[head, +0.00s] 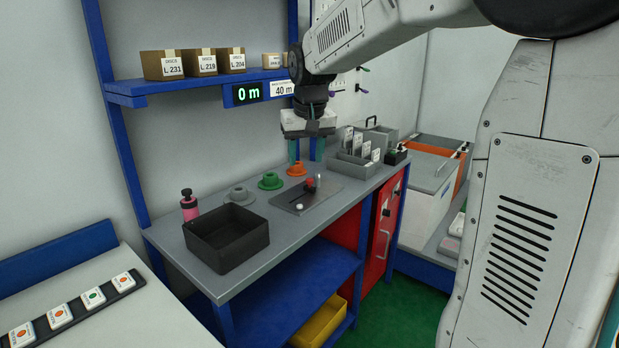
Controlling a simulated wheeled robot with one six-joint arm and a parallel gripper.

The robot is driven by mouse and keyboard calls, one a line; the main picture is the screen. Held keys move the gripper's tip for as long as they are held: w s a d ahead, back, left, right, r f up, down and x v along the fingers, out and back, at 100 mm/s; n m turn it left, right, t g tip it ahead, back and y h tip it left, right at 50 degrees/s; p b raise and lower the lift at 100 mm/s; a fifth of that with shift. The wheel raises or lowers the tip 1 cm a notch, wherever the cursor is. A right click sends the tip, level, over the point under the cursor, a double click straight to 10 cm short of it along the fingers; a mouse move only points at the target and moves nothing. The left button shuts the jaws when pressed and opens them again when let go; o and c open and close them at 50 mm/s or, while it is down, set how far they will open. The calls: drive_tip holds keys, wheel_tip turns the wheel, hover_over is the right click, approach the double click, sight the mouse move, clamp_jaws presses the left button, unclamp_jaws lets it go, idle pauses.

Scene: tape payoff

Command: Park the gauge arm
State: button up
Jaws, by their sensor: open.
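The gauge looks to be the flat grey plate (288,203) on the right part of the workbench. A small upright part with a red piece (311,185) stands on it, and a small white disc lies near its front. I take the upright part to be the gauge arm, but it is too small to tell its position. My gripper (306,158) hangs above and behind the plate, teal fingers pointing down and apart, with nothing visible between them. It is open and appears clear of the gauge.
Green (270,182) and orange (296,169) flanged hubs and a grey one (239,194) stand behind the plate. A black tray (212,265) and pink bottle (189,207) are left. A grey card bin (350,170) stands right. A display (247,93) reads 0 m.

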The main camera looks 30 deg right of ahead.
drive_tip(key=w+d+f, duration=0.3)
drive_tip(key=w+d, duration=0.2)
drive_tip(key=w, duration=0.5)
drive_tip(key=m+t+h, duration=0.1)
drive_tip(key=m, duration=0.1)
approach(310, 180)
drive_tip(key=x, duration=0.7)
drive_tip(key=shift+w+d+f, duration=0.1)
drive_tip(key=shift+w+f, duration=0.1)
drive_tip(key=shift+w, duration=0.05)
drive_tip(key=shift+w+d+f, duration=0.1)
drive_tip(key=shift+w+f, duration=0.1)
drive_tip(key=shift+f, duration=0.2)
drive_tip(key=shift+c, duration=0.3)
clamp_jaws()
drive_tip(key=shift+s, duration=0.1)
